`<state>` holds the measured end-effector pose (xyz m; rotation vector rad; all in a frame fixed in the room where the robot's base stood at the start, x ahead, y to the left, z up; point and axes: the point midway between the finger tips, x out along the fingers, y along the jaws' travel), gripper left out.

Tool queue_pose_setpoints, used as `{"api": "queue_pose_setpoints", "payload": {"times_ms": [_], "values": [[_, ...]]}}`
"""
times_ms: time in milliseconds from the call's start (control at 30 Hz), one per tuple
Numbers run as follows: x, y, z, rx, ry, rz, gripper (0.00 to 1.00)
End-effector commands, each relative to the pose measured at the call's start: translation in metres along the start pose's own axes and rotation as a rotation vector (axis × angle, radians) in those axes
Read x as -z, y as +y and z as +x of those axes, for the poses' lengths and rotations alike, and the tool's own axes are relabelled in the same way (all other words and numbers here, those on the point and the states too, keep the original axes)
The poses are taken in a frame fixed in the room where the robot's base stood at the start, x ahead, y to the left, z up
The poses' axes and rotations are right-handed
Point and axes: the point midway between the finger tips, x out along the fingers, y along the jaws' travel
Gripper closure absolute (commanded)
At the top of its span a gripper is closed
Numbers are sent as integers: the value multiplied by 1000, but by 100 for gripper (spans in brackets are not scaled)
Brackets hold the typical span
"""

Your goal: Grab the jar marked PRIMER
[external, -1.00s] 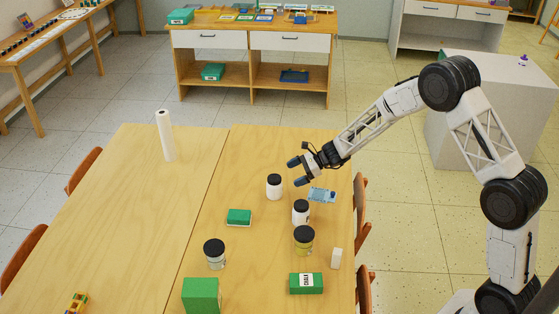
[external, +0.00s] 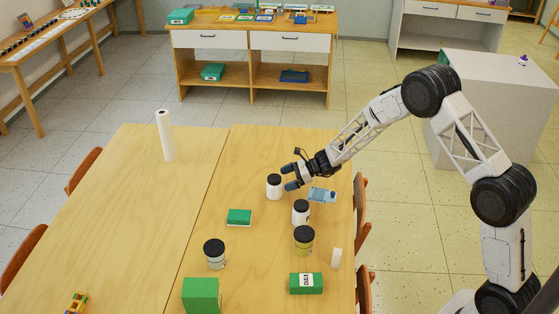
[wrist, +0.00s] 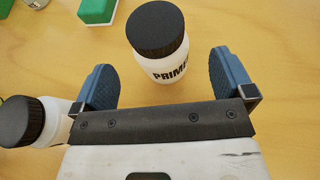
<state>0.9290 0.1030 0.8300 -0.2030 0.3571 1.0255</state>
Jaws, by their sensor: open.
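The PRIMER jar (wrist: 168,62) is white with a black lid and stands upright on the table. Its label faces my gripper (wrist: 165,85) in the wrist view. My gripper is open, with one blue finger on each side of the near space in front of the jar. In the external view my gripper (external: 287,177) is just right of the jar (external: 273,188), low and close to it. Another white jar with a black lid (wrist: 28,122) stands at the left of the wrist view, outside the left finger. It also shows in the external view (external: 300,213).
A blue card-like item (external: 322,195) lies right of the jar. A green box (external: 239,217), a clear jar (external: 214,256), a yellowish jar (external: 304,242), a chalk box (external: 306,284) and a white block (external: 337,258) stand nearer the camera. The table's left half is mostly clear.

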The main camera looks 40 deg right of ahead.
Motion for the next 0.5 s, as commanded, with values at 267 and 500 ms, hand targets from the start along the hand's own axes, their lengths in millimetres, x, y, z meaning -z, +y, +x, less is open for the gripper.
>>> {"api": "queue_pose_setpoints", "payload": {"times_ms": [267,500], "values": [[0,0,7,1,0,1,0],[0,0,8,1,0,1,0]]}}
